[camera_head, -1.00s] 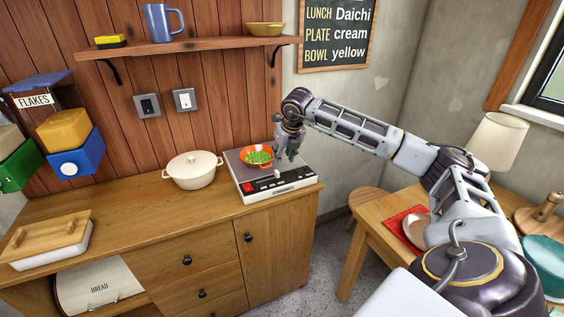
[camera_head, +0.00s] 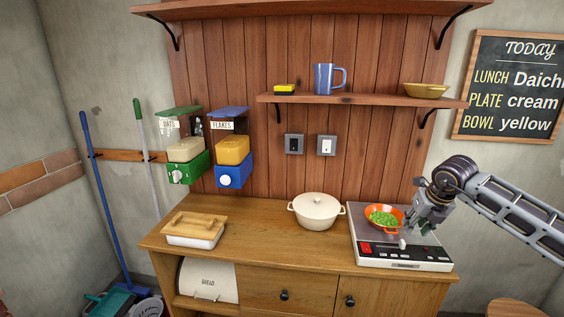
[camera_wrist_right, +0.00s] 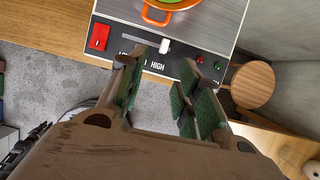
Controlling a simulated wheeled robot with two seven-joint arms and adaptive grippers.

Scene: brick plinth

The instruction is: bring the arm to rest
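My right gripper (camera_head: 422,226) is at the right of the head view, just above the front right part of the hot plate (camera_head: 432,262). In the right wrist view its two green-padded fingers (camera_wrist_right: 160,95) stand apart with nothing between them. The hot plate's white slider knob (camera_wrist_right: 165,46) shows just beyond the fingertips, apart from them. An orange pan (camera_head: 370,222) with green peas (camera_head: 384,218) sits on the plate, left of the gripper. My left gripper is in neither view.
A cream lidded pot (camera_head: 317,211) stands left of the hot plate on the wooden counter (camera_head: 270,236). A butter dish with a wooden lid (camera_head: 196,228) is farther left. Two cereal dispensers (camera_head: 233,150) hang on the wall. A shelf (camera_head: 360,100) holds a blue mug (camera_head: 326,79). A stool (camera_wrist_right: 252,85) stands at the right.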

